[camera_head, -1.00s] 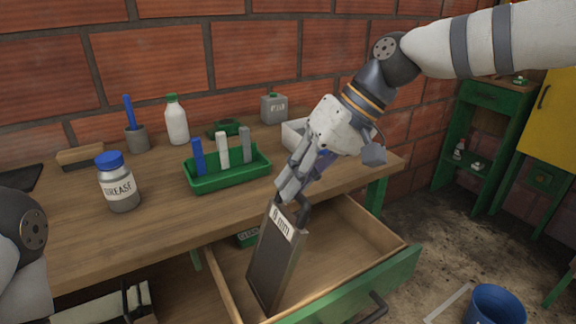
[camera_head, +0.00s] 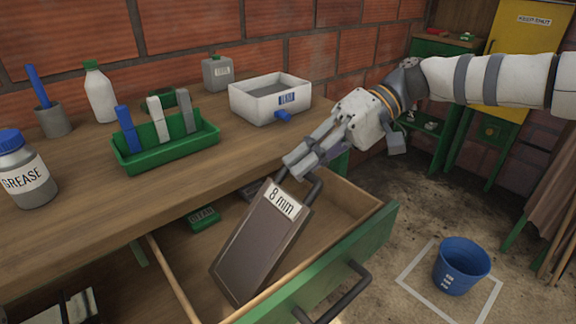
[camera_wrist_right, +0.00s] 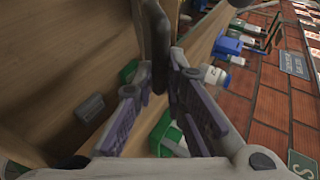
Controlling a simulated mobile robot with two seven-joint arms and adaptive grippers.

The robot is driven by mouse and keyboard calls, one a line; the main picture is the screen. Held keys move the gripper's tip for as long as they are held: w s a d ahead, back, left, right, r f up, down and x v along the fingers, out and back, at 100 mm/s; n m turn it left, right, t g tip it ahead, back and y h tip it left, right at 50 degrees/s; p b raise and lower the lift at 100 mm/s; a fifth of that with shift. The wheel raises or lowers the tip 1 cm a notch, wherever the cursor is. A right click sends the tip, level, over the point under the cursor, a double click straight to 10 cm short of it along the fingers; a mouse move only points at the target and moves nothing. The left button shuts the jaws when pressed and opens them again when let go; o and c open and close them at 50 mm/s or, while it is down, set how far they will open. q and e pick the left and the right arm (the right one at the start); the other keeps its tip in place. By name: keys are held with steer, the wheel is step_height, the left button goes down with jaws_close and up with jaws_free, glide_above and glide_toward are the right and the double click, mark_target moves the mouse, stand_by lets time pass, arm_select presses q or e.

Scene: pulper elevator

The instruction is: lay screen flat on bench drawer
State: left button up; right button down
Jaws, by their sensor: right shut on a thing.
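The screen (camera_head: 262,243) is a dark brown rectangular panel with a grey frame and a white "8 mm" label at its top. It leans tilted within the open bench drawer (camera_head: 336,194), its lower end near the drawer's front left; whether it touches the floor I cannot tell. My right gripper (camera_head: 297,176) is shut on the handle at the screen's upper end. In the right wrist view the dark handle (camera_wrist_right: 155,45) runs between the fingers. My left gripper is not in view.
A green box (camera_head: 204,218) lies in the drawer behind the screen. On the bench stand a green tray of upright bars (camera_head: 168,150), a white bin (camera_head: 270,100) and a grease jar (camera_head: 24,172). A blue bucket (camera_head: 461,267) stands on the floor at right.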

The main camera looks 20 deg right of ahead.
arm_select(q)
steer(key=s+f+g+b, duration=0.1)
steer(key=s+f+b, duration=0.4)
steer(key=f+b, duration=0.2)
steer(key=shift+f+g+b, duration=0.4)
steer(key=shift+b, duration=0.05)
arm_select(e)
steer(key=w+d+f+y, duration=0.1)
steer(key=d+f+y, duration=0.2)
steer(key=f, duration=0.3)
steer(key=shift+w+d+f+m+g+y, duration=0.3)
steer(key=shift+d+g, duration=0.1)
steer(key=shift+d, duration=0.25)
steer(key=shift+r, duration=0.1)
steer(key=c, duration=1.6)
jaws_free()
steer(key=shift+o, duration=0.2)
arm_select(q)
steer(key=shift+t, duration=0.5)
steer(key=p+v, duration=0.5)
arm_select(e)
step_height(320, 180, up, 9)
